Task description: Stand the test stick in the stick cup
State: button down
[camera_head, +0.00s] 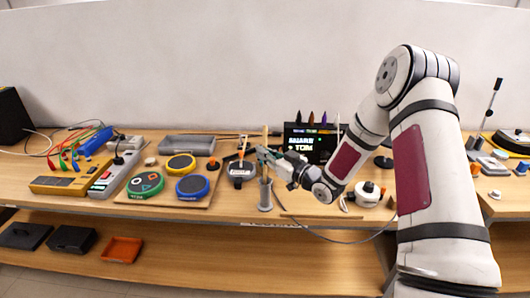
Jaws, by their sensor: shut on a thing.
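My gripper (264,156) is at the middle of the bench, reaching in from the right. It is shut on the test stick (266,137), a thin, pale, upright stick whose top shows above the fingers. The stick cup (265,196) is a narrow grey cylinder on a wider foot near the bench's front edge, directly below my gripper. The stick's lower end is close to the cup's mouth. At this size I cannot tell whether it is inside the cup or just above it.
Round pads in green (146,185), yellow (181,163) and blue (193,187) lie on a board at left. A dark round-based item (241,170) stands close left of the cup. A black display box (310,142) is behind my gripper. A white pot (369,193) stands at right.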

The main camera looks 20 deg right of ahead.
jog(key=c, duration=1.6)
grip_release()
jog(key=v, duration=1.2)
